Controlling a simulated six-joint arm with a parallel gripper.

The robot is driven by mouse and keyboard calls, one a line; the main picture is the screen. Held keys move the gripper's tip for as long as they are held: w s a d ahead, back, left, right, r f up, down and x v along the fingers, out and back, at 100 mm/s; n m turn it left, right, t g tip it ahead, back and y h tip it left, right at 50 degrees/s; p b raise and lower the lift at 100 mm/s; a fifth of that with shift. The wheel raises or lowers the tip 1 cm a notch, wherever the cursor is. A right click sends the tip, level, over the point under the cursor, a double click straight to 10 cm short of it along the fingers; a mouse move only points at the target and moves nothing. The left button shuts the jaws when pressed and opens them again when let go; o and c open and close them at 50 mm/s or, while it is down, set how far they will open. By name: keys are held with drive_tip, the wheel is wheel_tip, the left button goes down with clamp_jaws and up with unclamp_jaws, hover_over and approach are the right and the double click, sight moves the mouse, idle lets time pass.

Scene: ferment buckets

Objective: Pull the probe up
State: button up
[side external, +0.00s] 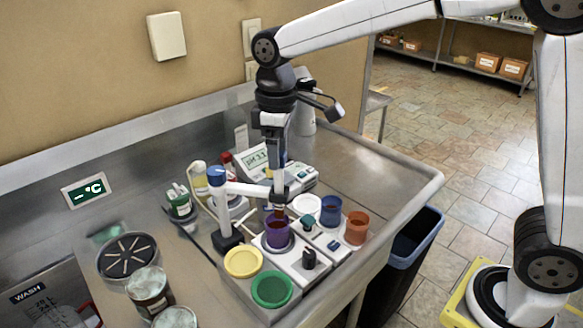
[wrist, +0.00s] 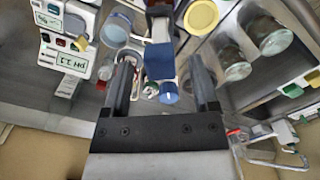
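In the side external view the probe (side external: 280,214) hangs from the white stand arm (side external: 248,190), and its lower end reaches into the purple bucket (side external: 277,236). My gripper (side external: 276,180) points down just above the probe's upper end. In the wrist view a blue block (wrist: 158,60) lies between the two fingers of my gripper (wrist: 162,66), with a gap showing on both sides. The gripper looks open. I cannot tell whether the blue block is the probe's head. The probe's tip is hidden inside the bucket.
The pH meter (side external: 257,158) stands close behind my gripper. A blue bucket (side external: 331,211) and an orange bucket (side external: 357,228) stand to the right. Jars (side external: 149,291) crowd the left. The back right counter is clear.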

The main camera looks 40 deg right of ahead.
drive_tip(key=shift+r, duration=3.9)
